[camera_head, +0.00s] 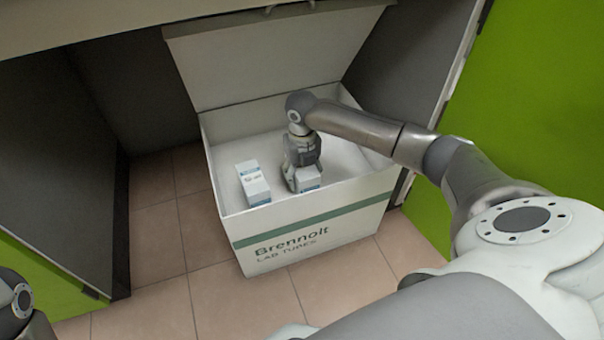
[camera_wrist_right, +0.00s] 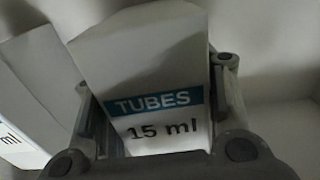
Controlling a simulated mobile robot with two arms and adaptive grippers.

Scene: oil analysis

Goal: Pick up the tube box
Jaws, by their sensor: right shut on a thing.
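A small white tube box (camera_head: 307,179) with a blue band is inside the large open carton, under my right gripper (camera_head: 303,182). In the right wrist view the tube box (camera_wrist_right: 145,60) reads "TUBES 15 ml" and sits between the two fingers of my right gripper (camera_wrist_right: 160,115), which is shut on it. Its lower part is hidden by the gripper base in that view. A second white tube box (camera_head: 253,184) stands to its left in the carton, apart from the gripper; its edge also shows in the right wrist view (camera_wrist_right: 22,125). My left gripper is not in view.
The large white carton (camera_head: 318,220) marked "Brennolt LAB TUBES" stands on the tiled floor with its lid (camera_head: 270,60) raised at the back. Its walls surround my right gripper. Dark panels (camera_head: 55,170) stand at left, a green panel (camera_head: 535,100) at right.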

